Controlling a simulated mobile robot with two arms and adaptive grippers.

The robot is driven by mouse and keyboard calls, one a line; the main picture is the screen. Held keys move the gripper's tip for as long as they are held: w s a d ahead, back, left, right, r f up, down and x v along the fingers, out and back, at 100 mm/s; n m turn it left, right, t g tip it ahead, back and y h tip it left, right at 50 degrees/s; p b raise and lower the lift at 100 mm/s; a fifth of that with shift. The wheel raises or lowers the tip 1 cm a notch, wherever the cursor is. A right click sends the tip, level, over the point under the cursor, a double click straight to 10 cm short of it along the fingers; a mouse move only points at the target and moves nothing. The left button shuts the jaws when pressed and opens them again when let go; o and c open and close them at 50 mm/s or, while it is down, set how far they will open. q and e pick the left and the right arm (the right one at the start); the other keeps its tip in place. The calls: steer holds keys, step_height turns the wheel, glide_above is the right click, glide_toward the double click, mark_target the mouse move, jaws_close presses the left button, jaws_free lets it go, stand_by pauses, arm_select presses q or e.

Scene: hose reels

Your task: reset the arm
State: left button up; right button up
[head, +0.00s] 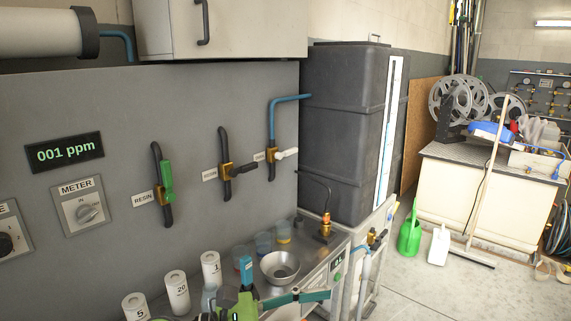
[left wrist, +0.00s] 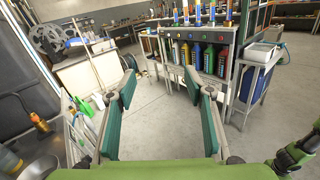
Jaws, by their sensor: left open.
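My left gripper (head: 287,279) is at the bottom middle of the head view, in front of the steel counter with the bowl. Its two teal fingers are spread apart with nothing between them. In the left wrist view the open fingers (left wrist: 160,83) point out over the grey floor, towards the far shelves. A green arm part with dark joints, seemingly of my other arm, shows at the lower right of the left wrist view. My right gripper is not visible in either view.
A metal bowl (head: 280,267), white numbered containers (head: 177,291) and small cups (head: 264,243) stand close by on the counter. A grey panel with valves (head: 167,184) rises behind. A dark tank (head: 343,130) stands beyond. A green watering can (head: 410,236) is on the floor. Open floor lies to the right.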

arm_select(q)
steer(key=w+a+r+n+t+h, duration=0.2)
steer(key=w+a+r+n+t, duration=0.15)
steer(key=r+n+t, duration=0.5)
steer(key=w+a+f+n+t+y, duration=0.3)
steer(key=a+n+t+y, duration=0.45)
steer(key=n, duration=0.75)
steer(key=s+a+f+n+g+y, duration=0.1)
steer(key=a+f+n+g+y, duration=0.3)
steer(key=a+f+n+y, duration=1.15)
steer(key=s+f+n+g+h, duration=0.3)
steer(key=s+f+n+g, duration=0.9)
steer(key=s+f, duration=1.1)
steer(key=s+f+g, duration=0.1)
steer(key=s+f, duration=0.1)
steer(key=f, duration=1.1)
steer(key=s+f+g, duration=0.1)
steer(key=s+f, duration=0.2)
steer(key=f, duration=1)
steer(key=s+a+f, duration=0.3)
steer(key=s+f, duration=1.1)
steer(key=s, duration=0.2)
steer(key=shift+f+m+g, duration=0.2)
steer(key=shift+m+g, duration=0.1)
steer(key=shift+g, duration=0.1)
steer(key=c, duration=0.6)
steer(key=shift+o, duration=0.2)
steer(key=shift+s, duration=0.1)
